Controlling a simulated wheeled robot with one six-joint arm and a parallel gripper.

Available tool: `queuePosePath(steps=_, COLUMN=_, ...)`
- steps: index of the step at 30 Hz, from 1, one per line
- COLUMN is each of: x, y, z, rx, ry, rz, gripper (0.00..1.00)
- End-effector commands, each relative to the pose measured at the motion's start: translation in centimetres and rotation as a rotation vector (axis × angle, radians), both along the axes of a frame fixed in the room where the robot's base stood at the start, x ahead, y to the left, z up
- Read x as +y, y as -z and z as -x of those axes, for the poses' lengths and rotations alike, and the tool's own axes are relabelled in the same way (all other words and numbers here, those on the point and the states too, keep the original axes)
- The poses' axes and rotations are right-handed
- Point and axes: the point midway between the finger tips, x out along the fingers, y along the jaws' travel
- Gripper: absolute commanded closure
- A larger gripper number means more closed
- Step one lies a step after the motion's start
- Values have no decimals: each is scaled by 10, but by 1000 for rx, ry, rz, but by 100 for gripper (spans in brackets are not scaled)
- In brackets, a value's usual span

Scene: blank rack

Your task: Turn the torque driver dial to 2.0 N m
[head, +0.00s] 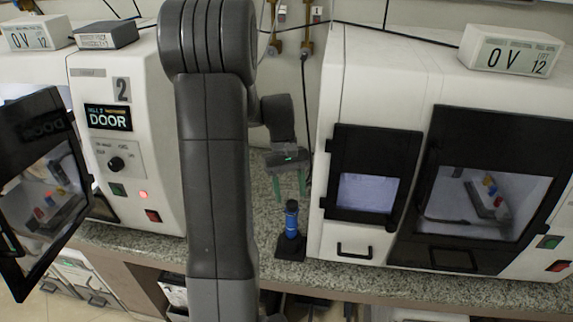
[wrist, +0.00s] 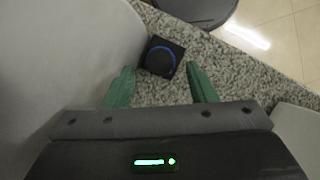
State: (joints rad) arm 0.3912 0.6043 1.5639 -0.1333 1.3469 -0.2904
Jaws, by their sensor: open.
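The torque driver (head: 291,222) looks like a blue and black upright cylinder on a square black base (head: 290,250), standing on the granite counter between the two white machines. My gripper (head: 290,194) is open and points down just above its top, apart from it as far as I can tell. In the wrist view the driver (wrist: 161,57) shows from above as a dark square with a blue ring, lying between and slightly beyond the green fingertips (wrist: 160,72). The dial's scale and its setting are too small to read.
The right machine's white wall (head: 330,120) stands close to the right of the driver. The left machine (head: 150,160) has its dark door (head: 40,190) swung open. Speckled counter (head: 265,200) is clear around the driver. Tools (head: 306,40) hang on the wall behind.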

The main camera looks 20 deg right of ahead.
Motion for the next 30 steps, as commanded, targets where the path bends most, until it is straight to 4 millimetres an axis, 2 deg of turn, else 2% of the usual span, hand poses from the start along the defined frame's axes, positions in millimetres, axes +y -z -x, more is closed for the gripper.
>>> queuePosePath(steps=9, x=-1, y=-67, z=-29, rx=-4, ry=-1, rz=2, gripper=49)
queuePosePath(steps=15, x=-2, y=-96, z=-41, rx=-2, ry=0, rz=1, gripper=49)
queuePosePath(steps=21, x=-2, y=-106, z=-44, rx=-1, ry=0, rz=0, gripper=49)
queuePosePath(steps=30, x=-2, y=-106, z=-44, rx=0, ry=0, rz=0, gripper=50)
